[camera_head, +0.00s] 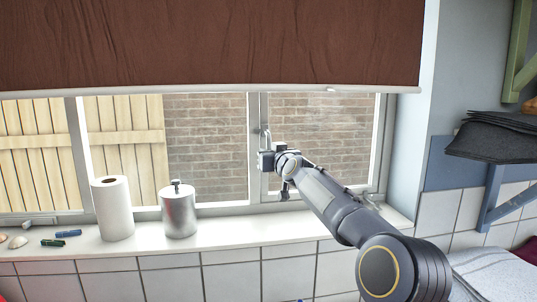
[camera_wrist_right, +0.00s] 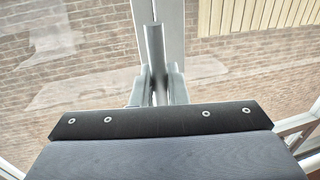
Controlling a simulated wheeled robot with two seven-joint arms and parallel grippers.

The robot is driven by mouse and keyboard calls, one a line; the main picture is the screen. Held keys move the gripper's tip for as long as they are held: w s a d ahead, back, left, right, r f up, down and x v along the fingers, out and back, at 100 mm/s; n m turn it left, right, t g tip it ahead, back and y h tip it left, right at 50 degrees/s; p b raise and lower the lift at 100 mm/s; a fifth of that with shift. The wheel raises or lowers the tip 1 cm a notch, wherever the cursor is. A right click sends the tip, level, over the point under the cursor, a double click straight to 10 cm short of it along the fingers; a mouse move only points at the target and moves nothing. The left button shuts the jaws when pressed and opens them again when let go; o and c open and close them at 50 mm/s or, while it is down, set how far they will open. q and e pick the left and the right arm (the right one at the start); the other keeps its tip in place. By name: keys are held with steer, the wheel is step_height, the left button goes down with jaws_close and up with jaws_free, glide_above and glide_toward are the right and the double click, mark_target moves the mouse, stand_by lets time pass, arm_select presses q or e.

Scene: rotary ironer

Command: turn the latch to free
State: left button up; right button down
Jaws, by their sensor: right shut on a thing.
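The latch (camera_head: 264,136) is a grey metal handle on the upright bar between the two right-hand window panes. Its visible part points upward, just above my right gripper (camera_head: 266,160). In the right wrist view the latch's handle (camera_wrist_right: 154,45) rises from between the two fingers of my right gripper (camera_wrist_right: 157,88), which is shut on it. The latch's base is hidden behind the gripper. The window sash (camera_head: 257,120) looks closed against its frame. My left gripper is not in view.
A white paper roll (camera_head: 113,208) and a metal canister (camera_head: 178,209) stand on the sill (camera_head: 230,231), left of my right arm. A brown blind (camera_head: 210,42) hangs above the latch. A wall shelf bracket (camera_head: 493,197) and dark folded cloths (camera_head: 495,140) are at right.

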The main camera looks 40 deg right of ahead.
steer(key=shift+s+d+f, duration=0.1)
stand_by(0.4)
steer(key=s+d+r+n+g+h+p, duration=0.1)
steer(key=s+d+r+n+g+p, duration=0.1)
steer(key=n, duration=1)
steer(key=shift+s+d+r+g, duration=0.2)
steer(key=shift+d+r+g, duration=0.2)
steer(key=shift+d+r, duration=0.65)
steer(key=shift+d+f+n, duration=0.15)
steer(key=shift+f+n, duration=0.05)
steer(key=shift+n, duration=0.1)
steer(key=c, duration=1.5)
jaws_free()
